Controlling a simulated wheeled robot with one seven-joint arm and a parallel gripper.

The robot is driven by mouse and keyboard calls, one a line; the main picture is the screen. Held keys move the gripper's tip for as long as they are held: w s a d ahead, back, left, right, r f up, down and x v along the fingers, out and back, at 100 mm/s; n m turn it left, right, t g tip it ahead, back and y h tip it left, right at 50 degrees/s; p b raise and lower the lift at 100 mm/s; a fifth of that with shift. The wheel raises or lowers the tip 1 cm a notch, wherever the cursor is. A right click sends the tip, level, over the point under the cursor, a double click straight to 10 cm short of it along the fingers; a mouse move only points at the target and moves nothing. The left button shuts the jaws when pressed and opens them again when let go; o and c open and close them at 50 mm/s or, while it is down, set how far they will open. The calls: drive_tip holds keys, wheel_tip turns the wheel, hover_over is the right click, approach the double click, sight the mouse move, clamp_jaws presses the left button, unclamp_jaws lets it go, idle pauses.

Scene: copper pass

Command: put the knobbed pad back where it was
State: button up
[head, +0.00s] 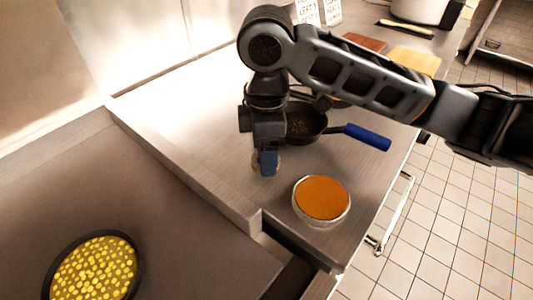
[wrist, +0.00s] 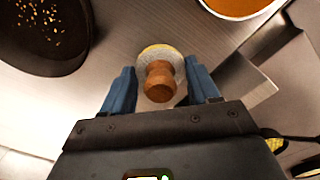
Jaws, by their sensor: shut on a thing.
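The knobbed pad (wrist: 160,82) is a brown wooden knob on a pale round disc with a yellow edge, seen in the wrist view between my blue fingers. My gripper (head: 266,164) is shut on the knobbed pad, low over the steel counter. In the head view the pad is mostly hidden behind the fingers, with only a pale bit of its edge showing. I cannot tell whether the pad touches the counter.
A dark pan (head: 304,122) with a blue handle stands behind my gripper. A bowl of orange contents (head: 322,198) is at the front right, near the counter edge. A round pan of yellow pieces (head: 94,270) lies at the lower left. Boards (head: 414,61) and a pot (head: 420,10) are farther back.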

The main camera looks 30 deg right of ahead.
drive_tip(key=shift+f, duration=0.8)
drive_tip(key=shift+f, duration=0.1)
drive_tip(key=o, duration=0.9)
drive_tip(key=shift+o, duration=0.2)
wheel_tip(320, 180, up, 12)
drive_tip(key=shift+r+p, duration=0.15)
drive_tip(key=shift+p, duration=0.3)
